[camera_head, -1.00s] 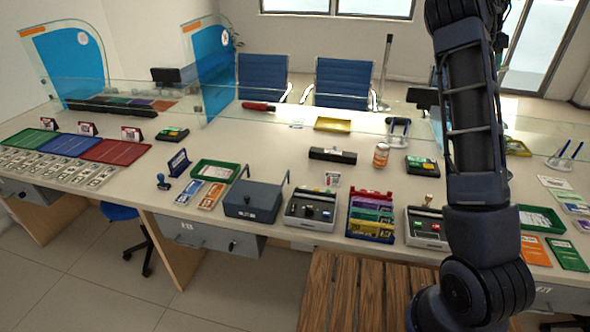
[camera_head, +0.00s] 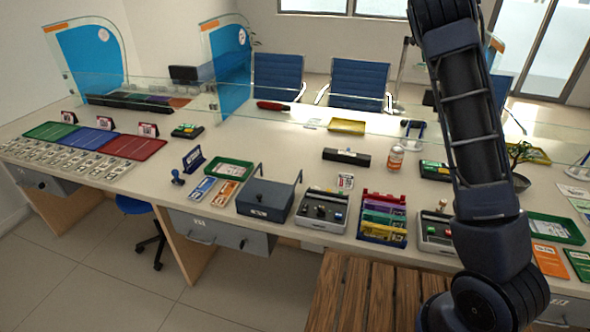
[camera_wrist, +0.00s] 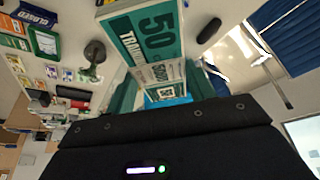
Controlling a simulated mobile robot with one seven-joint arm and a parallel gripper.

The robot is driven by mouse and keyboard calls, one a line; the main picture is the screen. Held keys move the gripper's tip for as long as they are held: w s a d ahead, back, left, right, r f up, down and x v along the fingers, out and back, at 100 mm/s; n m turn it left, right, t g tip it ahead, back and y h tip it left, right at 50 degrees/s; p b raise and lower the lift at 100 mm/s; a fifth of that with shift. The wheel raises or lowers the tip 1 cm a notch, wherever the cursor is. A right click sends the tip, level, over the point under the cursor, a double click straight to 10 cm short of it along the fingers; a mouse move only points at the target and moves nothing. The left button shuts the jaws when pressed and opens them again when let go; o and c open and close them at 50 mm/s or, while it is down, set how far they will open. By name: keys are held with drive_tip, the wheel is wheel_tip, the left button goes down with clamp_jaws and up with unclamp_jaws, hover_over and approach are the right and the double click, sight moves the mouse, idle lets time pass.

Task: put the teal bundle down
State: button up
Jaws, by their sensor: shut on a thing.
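The teal bundle (camera_wrist: 150,38), with a large printed "50" on a white and teal band, fills the upper middle of the wrist view. My gripper (camera_wrist: 158,92) is shut on it, and the bundle sticks out beyond the dark gripper body. In the head view my arm rises at the right; my gripper and the bundle are outside that picture.
A slatted wooden surface (camera_head: 375,295) stands in front.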

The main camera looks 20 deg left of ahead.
drive_tip(key=s+a+f+n, duration=0.1)
drive_tip(key=a+f, duration=0.2)
drive_tip(key=a, duration=0.4)
drive_tip(key=a+f+n, duration=0.1)
drive_tip(key=a+f, duration=0.2)
drive_tip(key=a, duration=0.4)
drive_tip(key=n+t+y, duration=0.1)
drive_tip(key=n+y, duration=0.2)
drive_tip(key=n, duration=0.4)
hover_over(296, 166)
drive_tip(key=s, duration=0.2)
wheel_tip(296, 166, down, 19)
wheel_tip(296, 166, down, 20)
drive_tip(key=shift+w+r, duration=0.1)
drive_tip(key=shift+w, duration=0.05)
drive_tip(key=o, duration=0.7)
drive_tip(key=shift+f, duration=0.2)
drive_tip(key=shift+c, duration=0.2)
drive_tip(key=o, duration=0.4)
drive_tip(key=shift+c, duration=0.2)
drive_tip(key=shift+r, duration=0.1)
